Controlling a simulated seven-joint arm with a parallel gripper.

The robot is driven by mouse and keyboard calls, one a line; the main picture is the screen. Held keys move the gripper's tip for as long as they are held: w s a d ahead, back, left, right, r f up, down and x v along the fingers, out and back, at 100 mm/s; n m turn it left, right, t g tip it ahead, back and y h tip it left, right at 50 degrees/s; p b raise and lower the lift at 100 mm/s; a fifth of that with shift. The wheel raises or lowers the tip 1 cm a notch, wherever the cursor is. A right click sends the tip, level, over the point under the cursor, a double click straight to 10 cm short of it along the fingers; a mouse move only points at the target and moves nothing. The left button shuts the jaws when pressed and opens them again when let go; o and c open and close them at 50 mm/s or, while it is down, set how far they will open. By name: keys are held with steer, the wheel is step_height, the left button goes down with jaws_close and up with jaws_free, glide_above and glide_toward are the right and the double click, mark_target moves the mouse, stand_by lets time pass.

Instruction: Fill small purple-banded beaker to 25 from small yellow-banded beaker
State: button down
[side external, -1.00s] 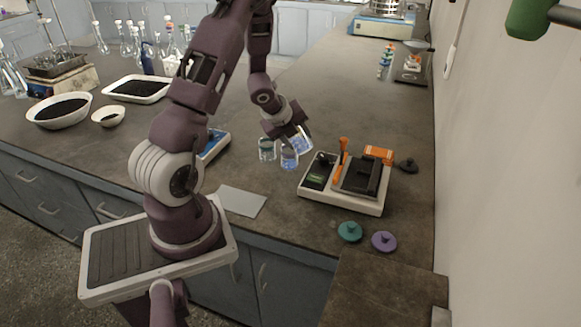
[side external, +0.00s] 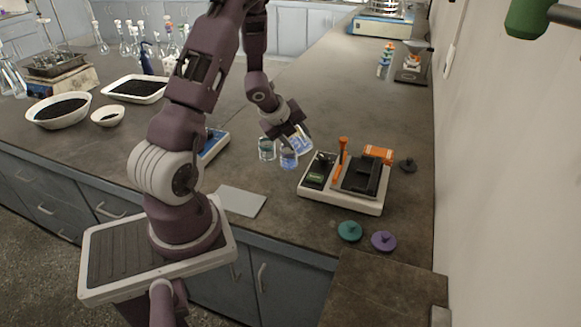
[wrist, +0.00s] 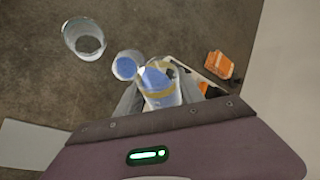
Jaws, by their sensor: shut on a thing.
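My gripper (side external: 284,125) is shut on the small yellow-banded beaker (wrist: 160,89), which holds blue liquid. That beaker (side external: 301,143) is tilted above and beside a standing beaker with blue liquid (side external: 288,158), apparently the purple-banded one, though its band colour is not clear. The standing beaker also shows in the wrist view (wrist: 126,66), just left of the held one; whether their rims touch is hidden. I cannot read the liquid level against any marks, nor see a stream clearly. In the wrist view, my gripper (wrist: 160,98) has a finger on each side of the held beaker.
A teal-banded beaker (side external: 266,149) stands just left, looking empty in the wrist view (wrist: 86,40). A white device with an orange lever (side external: 343,190) stands close on the right. Teal (side external: 349,231) and purple (side external: 384,241) lids lie in front. A grey pad (side external: 240,201) lies front left.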

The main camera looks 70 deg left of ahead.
mark_target(307, 148)
steer(key=shift+a+f+h, duration=0.1)
steer(key=shift+f+h, duration=0.25)
steer(key=shift+h, duration=0.25)
stand_by(1.2)
steer(key=shift+n, duration=0.3)
stand_by(0.7)
steer(key=y, duration=0.1)
steer(key=a+r+m+y, duration=0.1)
steer(key=y, duration=0.1)
steer(key=shift+s+a+r, duration=0.15)
steer(key=shift+d+m+g+y+b, duration=0.25)
steer(key=shift+m+y+b, duration=0.25)
steer(key=shift+y+b, duration=0.65)
steer(key=shift+w+d+f+m+y+b, duration=0.2)
steer(key=shift+w+d+m+y+b, duration=0.1)
steer(key=shift+d+y+b, duration=0.35)
steer(key=d, duration=0.1)
steer(key=d+f+y+b, duration=0.1)
steer(key=w+d+m+y+b, duration=0.1)
steer(key=shift+d+f+g, duration=0.25)
steer(key=shift+w+d+r+m+y+b, duration=0.15)
steer(key=shift+d+m+y+b, duration=0.25)
steer(key=shift+d+y+b, duration=0.65)
steer(key=shift+a, duration=0.1)
